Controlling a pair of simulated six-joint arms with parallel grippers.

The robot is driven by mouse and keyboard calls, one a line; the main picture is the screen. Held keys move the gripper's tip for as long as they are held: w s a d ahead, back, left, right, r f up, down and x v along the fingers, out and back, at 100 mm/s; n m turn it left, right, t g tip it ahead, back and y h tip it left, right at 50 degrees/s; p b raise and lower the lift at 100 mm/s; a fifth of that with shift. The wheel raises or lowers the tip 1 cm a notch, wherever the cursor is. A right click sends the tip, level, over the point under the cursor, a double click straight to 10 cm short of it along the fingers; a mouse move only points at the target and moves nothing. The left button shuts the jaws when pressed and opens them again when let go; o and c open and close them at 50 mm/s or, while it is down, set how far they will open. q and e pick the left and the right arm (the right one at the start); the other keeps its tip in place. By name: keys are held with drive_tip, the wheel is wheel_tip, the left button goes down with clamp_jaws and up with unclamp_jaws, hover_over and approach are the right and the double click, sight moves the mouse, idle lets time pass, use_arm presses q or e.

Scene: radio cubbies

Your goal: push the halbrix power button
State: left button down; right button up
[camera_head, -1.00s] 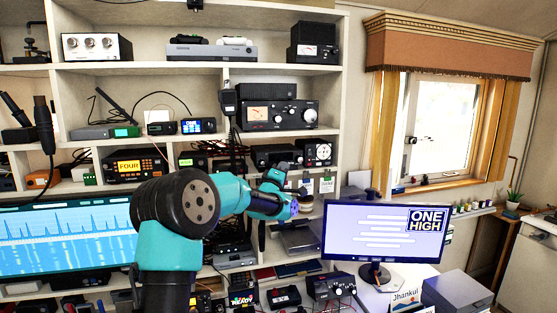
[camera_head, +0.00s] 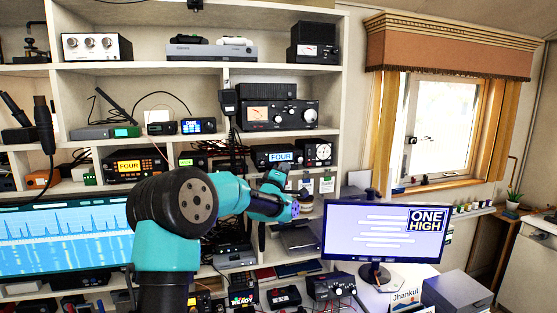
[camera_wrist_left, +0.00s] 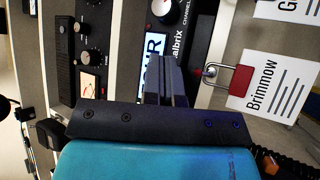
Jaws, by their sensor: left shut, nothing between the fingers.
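The halbrix radio (camera_head: 279,157) is a dark box on a middle shelf, its screen lit with the word FOUR. In the left wrist view it appears turned on its side, with its halbrix label (camera_wrist_left: 178,45), the lit FOUR screen (camera_wrist_left: 154,46) and a silver knob (camera_wrist_left: 165,10). My left gripper (camera_head: 284,167) is just in front of the radio's lower front. In the left wrist view its shut, empty fingers (camera_wrist_left: 166,65) overlap the lower part of the radio's face. They hide the power button, and I cannot tell whether they touch it.
A speaker-like box with a dial (camera_head: 318,152) stands right of the radio. A red padlock (camera_wrist_left: 230,78) and a Brimmow tag (camera_wrist_left: 268,88) hang beside the fingers in the left wrist view. A monitor (camera_head: 375,232) stands on the desk at right.

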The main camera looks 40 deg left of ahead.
use_arm(q)
drive_tip(key=s+d, duration=0.3)
drive_tip(key=d, duration=0.1)
drive_tip(key=shift+s+d, duration=0.35)
idle(0.6)
